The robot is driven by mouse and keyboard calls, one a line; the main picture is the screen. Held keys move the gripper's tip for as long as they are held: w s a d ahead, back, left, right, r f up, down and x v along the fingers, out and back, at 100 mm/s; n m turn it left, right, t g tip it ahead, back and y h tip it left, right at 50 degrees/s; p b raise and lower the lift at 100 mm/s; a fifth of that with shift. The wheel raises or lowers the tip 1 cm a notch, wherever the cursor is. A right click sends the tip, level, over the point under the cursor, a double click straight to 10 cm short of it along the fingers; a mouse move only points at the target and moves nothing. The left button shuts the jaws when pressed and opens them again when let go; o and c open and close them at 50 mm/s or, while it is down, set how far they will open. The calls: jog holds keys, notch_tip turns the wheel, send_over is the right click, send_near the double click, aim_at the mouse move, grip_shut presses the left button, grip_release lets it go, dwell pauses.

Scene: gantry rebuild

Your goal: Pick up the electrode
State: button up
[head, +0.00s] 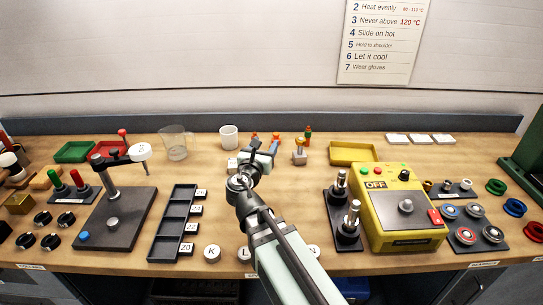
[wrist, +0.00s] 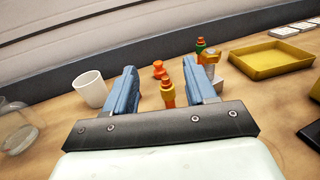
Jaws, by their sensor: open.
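My gripper (wrist: 162,68) is open, its two blue-grey fingers pointing toward the back of the bench. In the wrist view, an orange, yellow-collared piece (wrist: 167,92) shows between the fingers, apart from both. A smaller orange piece (wrist: 158,70) stands just behind it. A green-topped orange-and-yellow piece (wrist: 201,47) stands to the right, beside a brass-coloured piece (wrist: 210,59) on a grey block. I cannot tell for sure which of these is the electrode. In the head view, my gripper (head: 261,151) partly hides this group; the green-topped piece (head: 308,134) stays clear.
A white cup (head: 229,136) stands left of my gripper, with a clear beaker (head: 174,144) beyond it. A yellow tray (head: 353,153) lies to the right. A stand (head: 112,195), black slotted tray (head: 174,222) and yellow machine (head: 405,210) flank my arm.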

notch_tip(320, 180, down, 6)
jog(key=shift+f, duration=0.1)
jog(key=shift+x, duration=3.85)
jog(key=shift+s, duration=0.1)
jog(key=shift+c, duration=0.2)
grip_shut()
